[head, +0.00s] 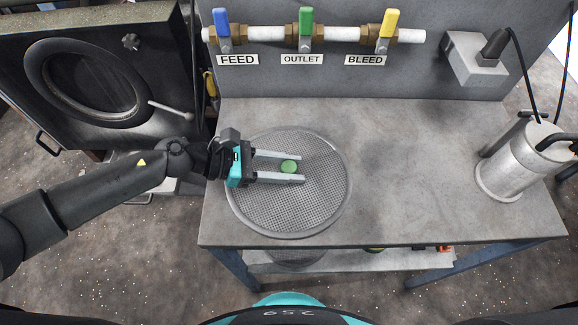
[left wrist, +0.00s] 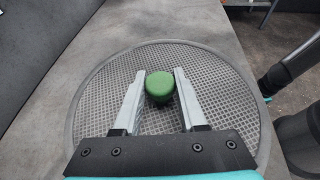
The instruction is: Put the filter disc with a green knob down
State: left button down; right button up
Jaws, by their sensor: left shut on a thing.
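The filter disc (head: 265,205) is a round grey mesh plate with a rim and a green knob (head: 289,167) at its middle. It is over the left part of the grey table, roughly level. I cannot tell whether its underside touches the table top. My left gripper (head: 291,167) is shut on the green knob, one finger on each side. The left wrist view also shows the green knob (left wrist: 160,86) between the fingertips and the mesh of the disc (left wrist: 215,85) below them. My right gripper is not in view.
The table (head: 420,180) is clear right of the disc. A metal cylinder (head: 512,172) with a dark handle stands at its right end. Behind is a panel with blue (head: 221,22), green (head: 305,22) and yellow (head: 389,22) valve handles. An open round-windowed door (head: 95,80) is at left.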

pick_arm(q)
jog(key=shift+r, duration=0.15)
jog(key=c, duration=0.9)
grip_release()
jog(key=shift+f, duration=0.25)
jog(key=o, duration=0.4)
jog(key=shift+o, duration=0.2)
jog(key=shift+r, duration=0.2)
jog(key=v, duration=1.2)
jog(key=shift+f+b, duration=0.1)
jog(key=shift+b, duration=0.3)
